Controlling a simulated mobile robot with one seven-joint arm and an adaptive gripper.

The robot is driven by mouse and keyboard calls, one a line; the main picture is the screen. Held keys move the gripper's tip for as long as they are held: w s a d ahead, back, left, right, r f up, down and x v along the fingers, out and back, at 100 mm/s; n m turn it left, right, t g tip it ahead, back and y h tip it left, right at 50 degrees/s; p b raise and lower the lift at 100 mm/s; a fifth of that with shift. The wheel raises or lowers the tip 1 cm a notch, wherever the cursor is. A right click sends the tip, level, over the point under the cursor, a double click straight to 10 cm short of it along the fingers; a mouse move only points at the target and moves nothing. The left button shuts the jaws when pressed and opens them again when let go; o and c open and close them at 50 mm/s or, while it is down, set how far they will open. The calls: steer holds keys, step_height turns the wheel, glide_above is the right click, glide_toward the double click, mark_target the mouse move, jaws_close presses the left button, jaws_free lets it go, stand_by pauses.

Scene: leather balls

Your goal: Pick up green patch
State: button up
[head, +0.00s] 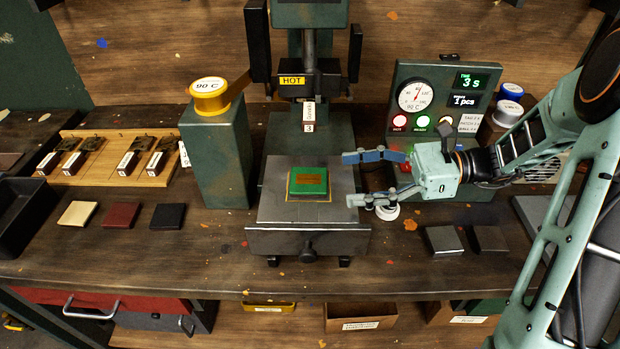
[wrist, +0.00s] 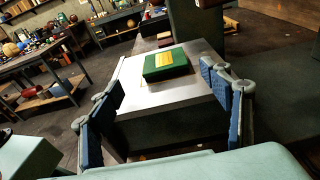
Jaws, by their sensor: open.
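The green patch (head: 309,181) is a small green square with a brown mark on top. It lies flat on the grey metal plate (head: 275,208) of the press, under the press head. In the wrist view the green patch (wrist: 167,64) lies on the plate ahead, between and beyond my fingers. My gripper (head: 352,179) is open and empty, with its blue-padded fingers to the right of the patch and apart from it. In the wrist view my gripper (wrist: 165,105) has its fingers spread to either side of the plate.
The press (head: 310,70) stands behind and above the patch, with a HOT sign. A green post (head: 215,155) with a yellow-rimmed cap stands left. A control panel (head: 440,100) stands behind my gripper. Three flat squares, cream (head: 77,214), dark red (head: 121,215) and black (head: 168,217), lie at left.

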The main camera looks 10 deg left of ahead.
mark_target(310, 179)
steer(key=x, duration=0.7)
steer(key=shift+w+a, duration=0.3)
steer(key=shift+a, duration=0.05)
steer(key=c, duration=1.2)
